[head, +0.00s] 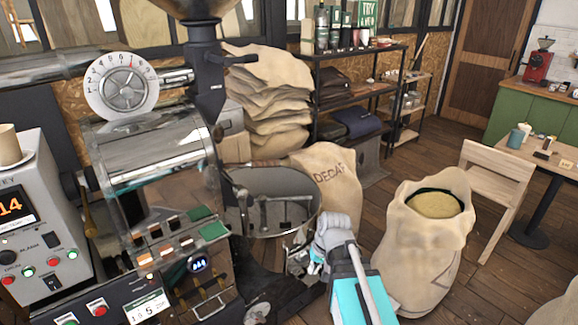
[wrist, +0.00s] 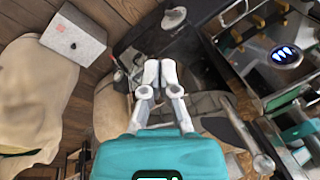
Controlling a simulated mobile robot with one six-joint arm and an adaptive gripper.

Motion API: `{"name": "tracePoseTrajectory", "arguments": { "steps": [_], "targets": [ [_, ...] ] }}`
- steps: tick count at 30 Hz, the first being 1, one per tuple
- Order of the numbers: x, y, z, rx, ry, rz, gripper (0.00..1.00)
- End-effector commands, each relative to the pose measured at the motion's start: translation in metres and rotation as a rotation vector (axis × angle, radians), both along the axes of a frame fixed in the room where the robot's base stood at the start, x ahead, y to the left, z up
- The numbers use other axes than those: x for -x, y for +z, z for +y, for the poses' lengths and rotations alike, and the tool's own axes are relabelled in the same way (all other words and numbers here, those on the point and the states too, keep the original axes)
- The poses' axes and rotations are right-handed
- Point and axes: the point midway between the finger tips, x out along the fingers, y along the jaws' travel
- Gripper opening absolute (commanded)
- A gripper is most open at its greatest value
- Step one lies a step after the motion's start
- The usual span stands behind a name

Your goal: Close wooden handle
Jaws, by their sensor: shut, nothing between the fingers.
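A brown, wooden-looking handle (head: 90,222) hangs on the left side of the coffee roaster (head: 150,150) in the head view. I cannot tell for sure that it is the task's handle, nor how far open it stands. My gripper (head: 303,256) is low in front of the roaster's round cooling pan (head: 255,222), to the right of the roaster and well apart from that brown handle. In the wrist view my gripper (wrist: 160,73) has its two pale fingertips together with nothing between them. No wooden handle can be clearly picked out near the fingers there.
An open burlap sack (head: 420,245) stands right of my arm. A "DECAF" sack (head: 328,185) stands behind the pan. A wooden chair (head: 490,185) is farther right. The wooden floor between the DECAF sack and the chair is partly clear.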

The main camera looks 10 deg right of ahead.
Motion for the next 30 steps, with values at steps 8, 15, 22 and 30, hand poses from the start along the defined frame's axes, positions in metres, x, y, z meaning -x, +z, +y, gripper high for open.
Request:
{"name": "tracePoseTrajectory", "arguments": {
  "steps": [8,15,22,30],
  "targets": [
    [-0.064,0.011,0.014,-0.254,-0.077,-0.102,0.00],
    [-0.132,0.039,0.015,-0.540,-0.190,-0.223,0.00],
    [-0.195,0.076,-0.002,-0.808,-0.318,-0.337,0.00],
    [-0.259,0.121,-0.047,-1.101,-0.485,-0.457,0.00]
  ]
}}
